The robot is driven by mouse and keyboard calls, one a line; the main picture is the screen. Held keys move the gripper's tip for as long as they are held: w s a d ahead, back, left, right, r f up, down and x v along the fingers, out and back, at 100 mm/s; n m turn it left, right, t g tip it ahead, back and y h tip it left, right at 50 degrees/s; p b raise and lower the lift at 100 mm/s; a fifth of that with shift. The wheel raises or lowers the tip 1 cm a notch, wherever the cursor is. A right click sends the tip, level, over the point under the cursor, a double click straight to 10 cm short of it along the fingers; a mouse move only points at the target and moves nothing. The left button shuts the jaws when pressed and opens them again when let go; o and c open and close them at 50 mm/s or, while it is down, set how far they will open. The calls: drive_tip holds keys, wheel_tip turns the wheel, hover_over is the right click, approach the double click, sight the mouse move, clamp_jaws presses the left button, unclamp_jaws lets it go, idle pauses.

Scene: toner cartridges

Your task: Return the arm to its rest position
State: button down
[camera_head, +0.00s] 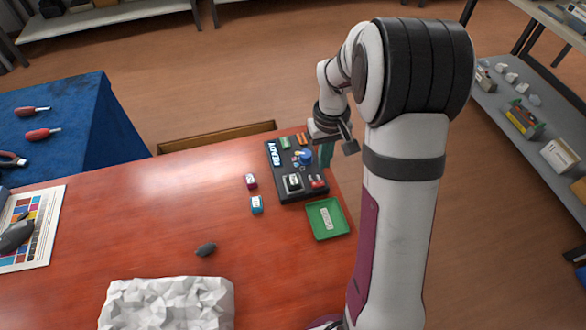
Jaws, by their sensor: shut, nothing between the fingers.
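My arm rises at the right of the head view and bends over toward the far right part of the red table (130,220). My gripper (326,155) hangs at the right end of a black device (285,192) with a "READY" label and colored parts on top. My gripper is shut and holds nothing. Its fingertips are small and partly hidden, and I cannot tell whether they touch the device.
A green tray (318,232) with a pale item stands in front of the device. A dark grey object (206,250) and a crumpled white mass (170,303) lie nearer. A color chart (40,228) is at left. A blue-covered table (85,110) and shelves (500,110) stand beyond.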

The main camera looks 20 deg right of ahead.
idle(0.3)
drive_tip(key=s+a+r+m, duration=0.2)
drive_tip(key=s+a+r, duration=0.4)
drive_tip(key=s+r, duration=0.25)
drive_tip(key=s+a+r+m+y, duration=0.1)
drive_tip(key=s+a, duration=0.2)
drive_tip(key=s, duration=0.5)
drive_tip(key=s+a+r+m, duration=0.1)
drive_tip(key=s+a+m, duration=0.1)
drive_tip(key=s, duration=0.6)
drive_tip(key=shift+s+a+r+m+y, duration=0.15)
drive_tip(key=shift+s+a+m+y, duration=0.2)
drive_tip(key=shift+a, duration=0.45)
